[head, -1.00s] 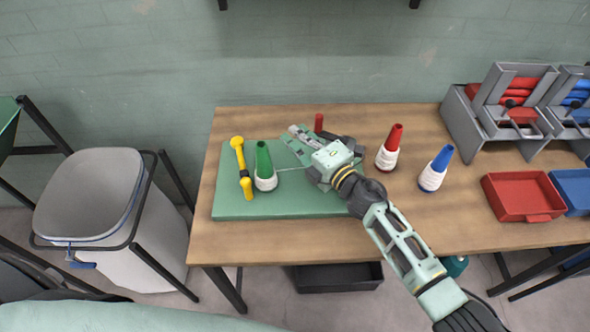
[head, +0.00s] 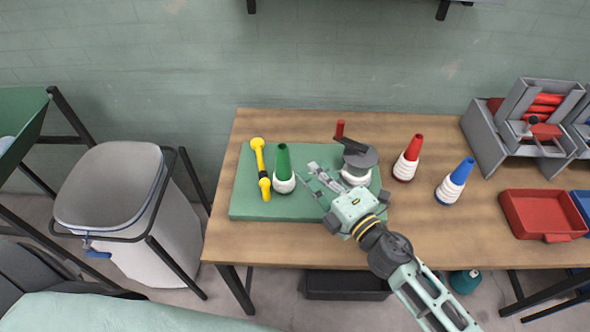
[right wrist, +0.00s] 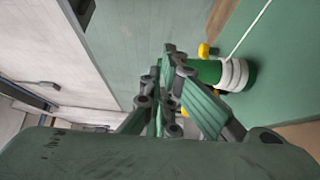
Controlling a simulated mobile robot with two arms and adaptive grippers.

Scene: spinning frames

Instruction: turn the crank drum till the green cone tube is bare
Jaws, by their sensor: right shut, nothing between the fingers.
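The green cone tube (head: 283,160) stands upright on the green board (head: 245,207), with white yarn (head: 284,184) still around its base. It also shows in the right wrist view (right wrist: 207,71). The crank drum (head: 362,156) stands to its right, with a dark grey top, a red handle (head: 340,130) at the back left and white yarn below. My right gripper (head: 314,174) is shut and empty, between tube and drum, in front of the drum and apart from the handle. Its fingers (right wrist: 167,75) also show in the right wrist view. My left gripper is not in view.
A yellow post tool (head: 260,166) stands left of the tube. Red (head: 410,157) and blue (head: 456,180) cones with white yarn stand on the table to the right. Beyond them are a red tray (head: 540,214) and grey racks (head: 480,130). A white bin (head: 110,185) stands left of the table.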

